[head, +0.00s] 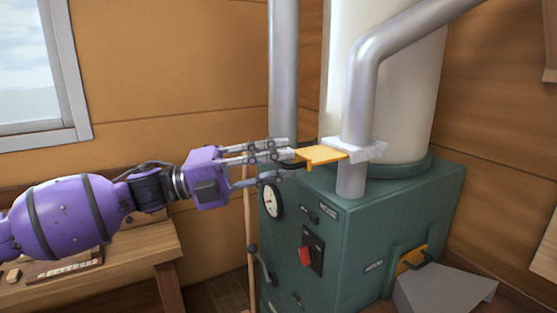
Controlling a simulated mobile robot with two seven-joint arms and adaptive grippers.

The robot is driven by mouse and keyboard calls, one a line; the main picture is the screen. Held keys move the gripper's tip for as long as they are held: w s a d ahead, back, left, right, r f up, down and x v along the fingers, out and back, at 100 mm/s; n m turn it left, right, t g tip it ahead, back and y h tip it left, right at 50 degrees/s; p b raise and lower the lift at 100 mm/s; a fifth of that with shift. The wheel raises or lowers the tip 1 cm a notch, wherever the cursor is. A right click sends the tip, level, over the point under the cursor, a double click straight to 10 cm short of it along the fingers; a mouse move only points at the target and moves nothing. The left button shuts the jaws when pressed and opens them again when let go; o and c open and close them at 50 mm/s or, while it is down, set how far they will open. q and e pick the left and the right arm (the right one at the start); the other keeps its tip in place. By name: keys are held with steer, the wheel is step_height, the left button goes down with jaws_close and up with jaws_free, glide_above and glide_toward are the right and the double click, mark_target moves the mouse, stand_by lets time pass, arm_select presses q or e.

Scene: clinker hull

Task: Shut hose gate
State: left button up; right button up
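The hose gate is an orange-yellow slide plate (322,155) in a pale grey housing (365,151) around a grey metal pipe. Much of the plate sticks out to the left of the housing. My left gripper (293,154) reaches in from the left, with its fingertips at the plate's outer left edge. The fingers overlap that edge in this view, so I cannot tell whether they grip it, touch it or stand just apart. My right gripper is not in view.
A green machine cabinet (345,235) with a dial (271,200), a red switch (305,256) and a side lever (262,266) stands below the pipe. A pale cylinder (410,90) rises behind the pipe. A wooden bench (135,255) stands at left under a window.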

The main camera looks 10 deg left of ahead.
mark_target(311, 154)
arm_select(q)
steer(key=shift+d, duration=0.15)
steer(key=shift+c, duration=0.5)
jaws_close()
steer(key=w+d, duration=0.4)
steer(key=d, duration=0.1)
steer(key=shift+w, duration=0.2)
steer(key=shift+w+d, duration=0.25)
steer(key=shift+d, duration=0.05)
steer(key=shift+a, duration=0.1)
